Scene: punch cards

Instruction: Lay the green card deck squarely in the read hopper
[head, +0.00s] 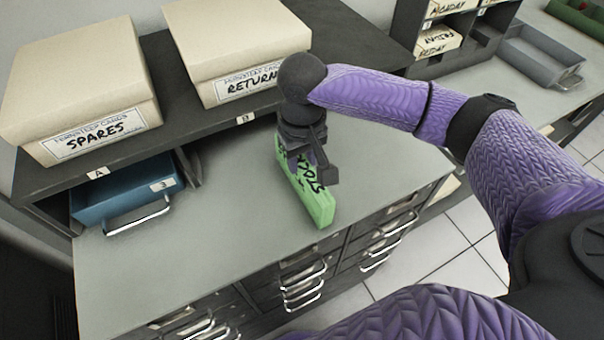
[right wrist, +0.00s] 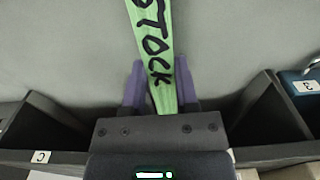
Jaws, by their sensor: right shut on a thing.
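The green card deck (head: 318,208) stands on its long narrow edge on the grey counter (head: 240,215), with black handwriting on it. In the right wrist view the deck (right wrist: 150,30) reads "STOCK" and runs between the two purple fingers of the gripper (right wrist: 160,85). I cannot tell whether the deck touches the counter. I cannot make out which thing, if any, is the read hopper. My left gripper is not in view.
A dark shelf unit (head: 215,125) backs the counter, with boxes marked SPARES (head: 80,85) and RETURN (head: 235,50) on top. A blue drawer (head: 125,190) sticks out at left. A grey tray (head: 540,55) lies at far right. The counter left of the deck is clear.

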